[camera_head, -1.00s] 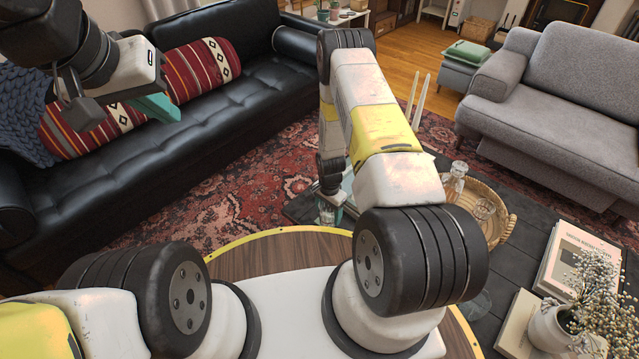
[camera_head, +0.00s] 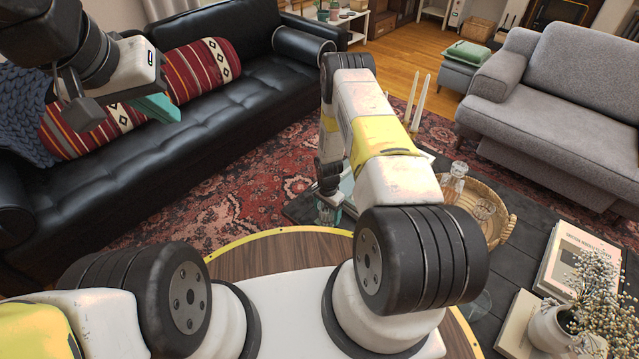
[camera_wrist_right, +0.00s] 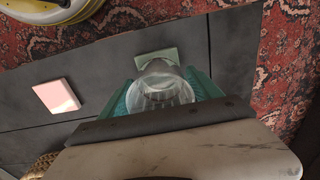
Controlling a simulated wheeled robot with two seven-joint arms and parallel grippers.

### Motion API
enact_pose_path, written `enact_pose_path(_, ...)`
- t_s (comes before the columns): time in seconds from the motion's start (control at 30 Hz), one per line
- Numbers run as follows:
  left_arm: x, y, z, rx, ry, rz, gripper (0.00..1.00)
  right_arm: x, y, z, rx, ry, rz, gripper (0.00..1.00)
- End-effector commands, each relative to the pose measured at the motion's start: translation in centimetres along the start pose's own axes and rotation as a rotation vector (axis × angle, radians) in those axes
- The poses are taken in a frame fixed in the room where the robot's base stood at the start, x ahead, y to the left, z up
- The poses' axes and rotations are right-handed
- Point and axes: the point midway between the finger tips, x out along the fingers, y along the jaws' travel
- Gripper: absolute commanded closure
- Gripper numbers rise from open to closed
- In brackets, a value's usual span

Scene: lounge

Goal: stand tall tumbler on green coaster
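The clear glass tumbler (camera_wrist_right: 163,88) is between the teal fingers of my right gripper (camera_wrist_right: 163,98) in the right wrist view, with a finger against each side. The green coaster (camera_wrist_right: 157,55) shows just beyond the tumbler, which covers its near part. I cannot tell whether the tumbler touches it. In the head view my right gripper (camera_head: 328,207) points down at the dark table's far left end, where the glass is small and partly hidden. My left gripper (camera_head: 158,106) hangs over the black sofa, away from the table, with its finger opening not clear.
A pinkish-white coaster (camera_wrist_right: 57,96) lies left of the green one. On the dark table (camera_head: 525,250) stand a wicker tray (camera_head: 505,232) with a decanter (camera_head: 454,182) and a glass, white candles (camera_head: 421,105), books (camera_head: 580,262) and a flower vase (camera_head: 552,330).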

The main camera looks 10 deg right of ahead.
Motion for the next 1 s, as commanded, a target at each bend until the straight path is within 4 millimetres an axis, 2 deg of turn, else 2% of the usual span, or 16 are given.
enact_pose_path(0.33, 0.0, 0.0, 0.0, 0.000, 0.000, 0.000, 1.00, -0.1, 0.0, 0.0, 0.000, 0.000, 0.000, 0.15)
enact_pose_path(0.47, 0.0, 0.0, 0.0, 0.000, 0.000, 0.000, 1.00, -0.9, -0.1, -0.1, 0.000, 0.001, -0.001, 0.15)
enact_pose_path(0.57, 0.0, 0.0, 0.0, 0.000, 0.000, 0.000, 1.00, -2.5, -0.1, -0.1, 0.001, 0.002, -0.002, 0.15)
enact_pose_path(0.8, 0.0, 0.0, 0.0, 0.000, 0.000, 0.000, 1.00, -7.7, -0.1, -0.1, 0.001, 0.002, -0.002, 0.15)
enact_pose_path(1.0, 0.0, 0.0, 0.0, 0.000, 0.000, 0.000, 1.00, -11.0, 0.0, 0.0, 0.001, 0.001, 0.000, 0.15)
